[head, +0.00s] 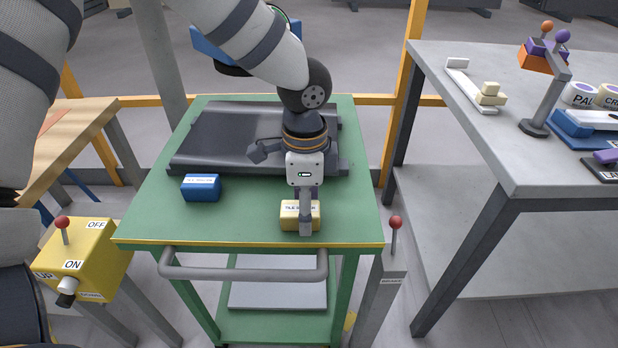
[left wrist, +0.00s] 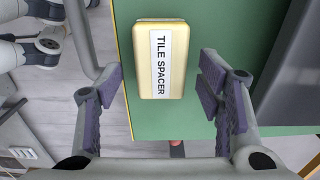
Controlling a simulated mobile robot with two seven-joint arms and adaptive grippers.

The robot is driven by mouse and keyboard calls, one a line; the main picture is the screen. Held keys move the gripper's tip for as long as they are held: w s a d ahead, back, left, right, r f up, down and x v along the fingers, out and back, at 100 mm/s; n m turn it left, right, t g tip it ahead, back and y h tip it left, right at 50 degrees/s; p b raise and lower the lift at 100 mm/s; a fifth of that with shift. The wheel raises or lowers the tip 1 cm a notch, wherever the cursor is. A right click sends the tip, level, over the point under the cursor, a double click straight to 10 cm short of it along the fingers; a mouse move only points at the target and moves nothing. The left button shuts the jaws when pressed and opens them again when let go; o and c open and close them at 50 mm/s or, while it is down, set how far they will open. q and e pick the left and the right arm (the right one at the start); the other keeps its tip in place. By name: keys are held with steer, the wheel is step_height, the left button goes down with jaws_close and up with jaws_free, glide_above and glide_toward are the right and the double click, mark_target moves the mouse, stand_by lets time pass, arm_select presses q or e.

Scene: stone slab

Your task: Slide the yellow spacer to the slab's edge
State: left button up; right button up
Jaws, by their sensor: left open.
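The yellow spacer (head: 288,213), labelled TILE SPACER, lies on the green cart top near its front edge, apart from the dark slab. The dark slab (head: 225,137) lies behind it on the cart; its right part is partly hidden by my left arm. My left gripper (head: 281,191) is open above the spacer, one finger toward the front edge and one toward the slab. In the left wrist view the spacer (left wrist: 160,85) shows between the spread fingers (left wrist: 167,92), with gaps on both sides. My right gripper is not in view.
A blue block (head: 201,188) sits on the green cart (head: 150,222) left of the spacer. A grey handle (head: 245,272) runs along the front. A yellow control box (head: 85,258) stands at left, a red-knobbed lever (head: 395,224) at right. A grey table (head: 480,130) is farther right.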

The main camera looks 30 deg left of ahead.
arm_select(q)
steer(key=shift+f, duration=0.65)
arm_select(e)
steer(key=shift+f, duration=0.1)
arm_select(q)
steer(key=shift+c, duration=0.6)
steer(key=c, duration=1.1)
steer(key=shift+w+a+f+b, duration=0.1)
steer(key=shift+w+a+b, duration=0.1)
steer(key=shift+w+a, duration=0.5)
steer(key=shift+w+a+r+b, duration=0.1)
steer(key=shift+w+a+b, duration=0.15)
steer(key=shift+w, duration=0.7)
steer(key=shift+w+a+f+b, duration=0.15)
steer(key=shift+w+a, duration=0.4)
steer(key=shift+w, duration=0.3)
steer(key=shift+c, duration=0.2)
steer(key=shift+w+a+r, duration=0.2)
steer(key=shift+w+a, duration=0.15)
steer(key=shift+w, duration=0.2)
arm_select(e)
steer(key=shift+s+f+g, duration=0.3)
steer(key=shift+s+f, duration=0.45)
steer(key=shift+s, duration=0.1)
